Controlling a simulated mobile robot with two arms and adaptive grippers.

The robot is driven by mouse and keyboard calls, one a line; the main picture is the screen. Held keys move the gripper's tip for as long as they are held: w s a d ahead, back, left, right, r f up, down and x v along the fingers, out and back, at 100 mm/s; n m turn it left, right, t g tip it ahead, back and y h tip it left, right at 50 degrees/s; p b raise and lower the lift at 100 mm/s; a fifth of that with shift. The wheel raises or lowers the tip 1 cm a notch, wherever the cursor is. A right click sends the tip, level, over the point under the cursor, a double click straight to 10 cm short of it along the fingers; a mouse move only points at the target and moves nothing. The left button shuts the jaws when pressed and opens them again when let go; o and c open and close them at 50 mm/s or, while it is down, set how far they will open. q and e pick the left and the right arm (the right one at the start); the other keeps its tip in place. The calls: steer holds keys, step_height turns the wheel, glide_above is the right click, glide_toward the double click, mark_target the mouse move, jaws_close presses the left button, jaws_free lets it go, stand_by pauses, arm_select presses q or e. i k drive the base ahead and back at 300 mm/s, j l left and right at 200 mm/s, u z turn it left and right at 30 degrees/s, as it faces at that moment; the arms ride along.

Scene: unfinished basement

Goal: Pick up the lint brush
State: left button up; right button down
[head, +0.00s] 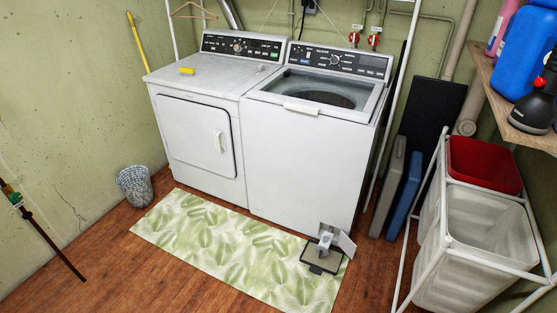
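A small yellow item (187,70), which looks like the lint brush, lies on the left part of the top of the white dryer (200,95). It is small in the head view, so its bristles and exact shape cannot be made out. Nothing touches it from above. Neither of my grippers can be made out in the head view.
The washer (300,155) stands right of the dryer. A leaf-pattern mat (215,240) lies in front, with an unclear grey jointed object (328,246) at its right end. A wastebasket (135,186) stands left, a hamper frame (447,215) right.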

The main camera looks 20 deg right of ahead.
mark_target(183, 71)
steer(key=i+u, duration=0.15)
steer(key=i, duration=0.7)
steer(key=i+u, duration=0.2)
steer(key=i, duration=0.6)
